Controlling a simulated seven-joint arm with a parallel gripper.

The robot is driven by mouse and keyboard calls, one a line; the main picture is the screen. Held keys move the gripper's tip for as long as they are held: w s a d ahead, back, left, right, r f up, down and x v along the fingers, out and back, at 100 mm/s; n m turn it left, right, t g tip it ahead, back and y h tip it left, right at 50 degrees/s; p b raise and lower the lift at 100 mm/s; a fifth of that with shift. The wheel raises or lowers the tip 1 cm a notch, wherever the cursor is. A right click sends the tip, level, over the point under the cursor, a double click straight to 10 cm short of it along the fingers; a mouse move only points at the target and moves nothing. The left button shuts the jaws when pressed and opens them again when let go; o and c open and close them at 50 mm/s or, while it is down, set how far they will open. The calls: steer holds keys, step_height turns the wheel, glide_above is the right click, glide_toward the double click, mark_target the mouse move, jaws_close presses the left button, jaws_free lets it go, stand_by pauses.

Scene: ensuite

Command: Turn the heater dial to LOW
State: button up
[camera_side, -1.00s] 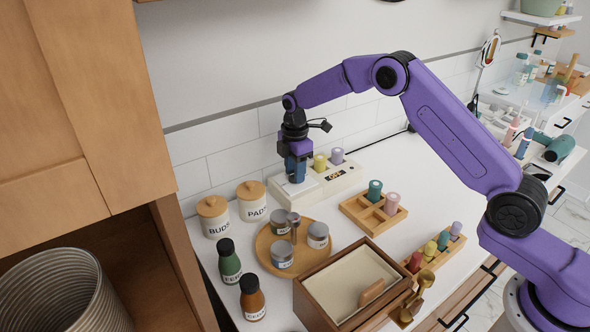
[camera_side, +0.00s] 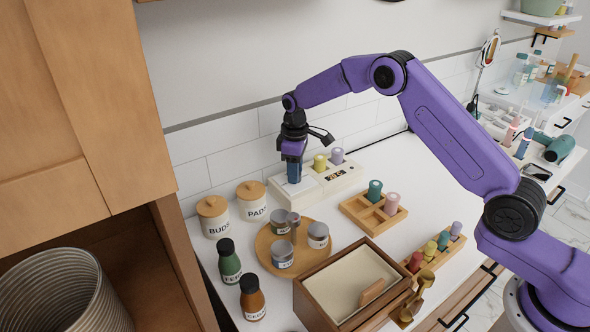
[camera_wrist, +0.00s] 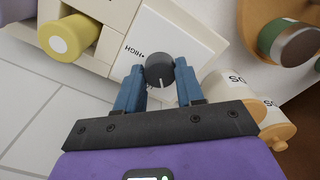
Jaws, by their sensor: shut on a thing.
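The heater (camera_side: 323,188) is a cream box by the back wall in the side view, with a pale dial plate and a small dark display (camera_side: 337,174) with orange characters too small to read surely. The dark round dial (camera_wrist: 161,69) shows in the wrist view with a white pointer line on its face. The word HIGH (camera_wrist: 133,49) is printed on the plate beside it; I see no LOW mark. My gripper (camera_wrist: 160,78) points down with its blue fingers on either side of the dial, shut on it. In the side view my gripper (camera_side: 294,174) hides the dial.
The BUDS jar (camera_side: 213,217), PADS jar (camera_side: 252,202) and round wooden tray (camera_side: 268,262) with tins are close by. A wooden rack (camera_side: 362,214) is to the right.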

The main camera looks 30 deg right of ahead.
steer(key=m, duration=0.4)
steer(key=shift+m, duration=2.1)
steer(key=shift+r, duration=0.1)
steer(key=o, duration=1)
steer(key=shift+o, duration=0.2)
step_height(320, 180, up, 17)
steer(key=shift+r, duration=0.15)
